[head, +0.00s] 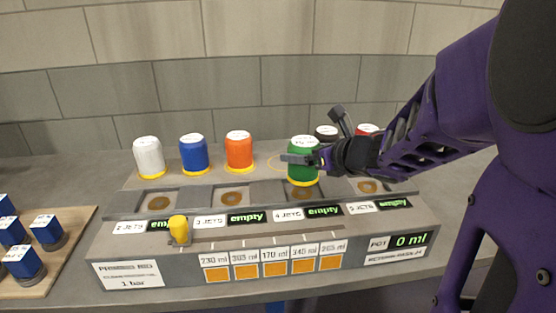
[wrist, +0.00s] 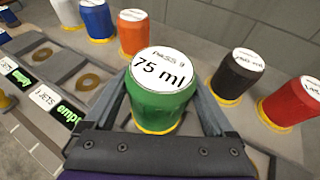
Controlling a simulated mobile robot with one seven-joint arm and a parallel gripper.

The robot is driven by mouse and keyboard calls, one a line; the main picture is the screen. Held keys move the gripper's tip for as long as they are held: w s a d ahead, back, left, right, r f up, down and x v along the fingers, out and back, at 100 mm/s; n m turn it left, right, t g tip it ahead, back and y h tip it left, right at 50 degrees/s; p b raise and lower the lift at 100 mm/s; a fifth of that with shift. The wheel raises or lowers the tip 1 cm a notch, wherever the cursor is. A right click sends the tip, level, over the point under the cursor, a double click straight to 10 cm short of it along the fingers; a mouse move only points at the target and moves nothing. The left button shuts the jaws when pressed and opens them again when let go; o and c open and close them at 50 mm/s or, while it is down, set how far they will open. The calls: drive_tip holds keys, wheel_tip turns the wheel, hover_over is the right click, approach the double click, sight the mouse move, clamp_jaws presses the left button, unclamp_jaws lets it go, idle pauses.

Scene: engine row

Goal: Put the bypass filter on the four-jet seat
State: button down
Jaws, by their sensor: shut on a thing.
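My gripper (head: 300,159) is shut on a green filter (head: 303,146) with a white top and a yellow base ring. It is upright. In the wrist view the green filter (wrist: 163,92) stands between the two fingers, and its label shows "75 ml" under a small line that seems to read "PASS 3". In the head view it is just above or behind the four-jet seat (head: 305,194), an orange-brown ring over the "4 JETS" label. I cannot tell whether its base touches anything. The seat's display reads "empty".
Black (wrist: 237,77) and red (wrist: 291,104) filters stand to the right. A yellow knob (head: 179,229) rises at the front. The other seats are bare.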

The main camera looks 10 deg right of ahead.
sight(303, 169)
drive_tip(key=shift+f+b, duration=1.15)
drive_tip(key=shift+f, duration=0.95)
drive_tip(key=shift+f, duration=0.2)
unclamp_jaws()
